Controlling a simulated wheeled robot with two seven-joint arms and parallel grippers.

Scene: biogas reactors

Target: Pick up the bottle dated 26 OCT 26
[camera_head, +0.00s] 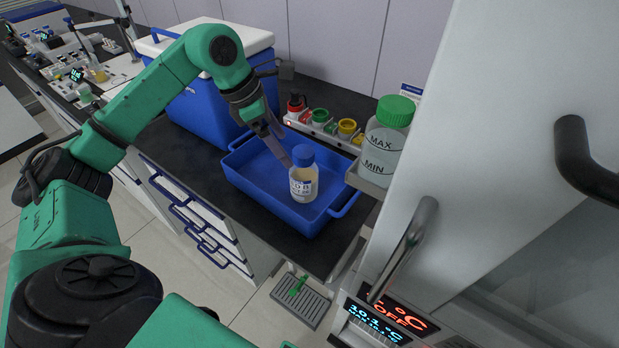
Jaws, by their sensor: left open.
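A bottle (303,179) with a blue cap, pale yellowish contents and a white label stands upright in the right part of a blue tray (257,204). Its label is partly legible; I cannot read the full date. My left gripper (283,150) reaches over the tray from the upper left. It is open, its fingers pointing down and right toward the blue cap. The fingertips are at or just beside the cap's left side; I cannot tell if they touch it. My right gripper is not in view.
A blue cooler box (200,105) with a white lid stands behind the tray. A green-capped container (385,140) marked MAX and MIN and a cabinet with handles (405,245) close off the right.

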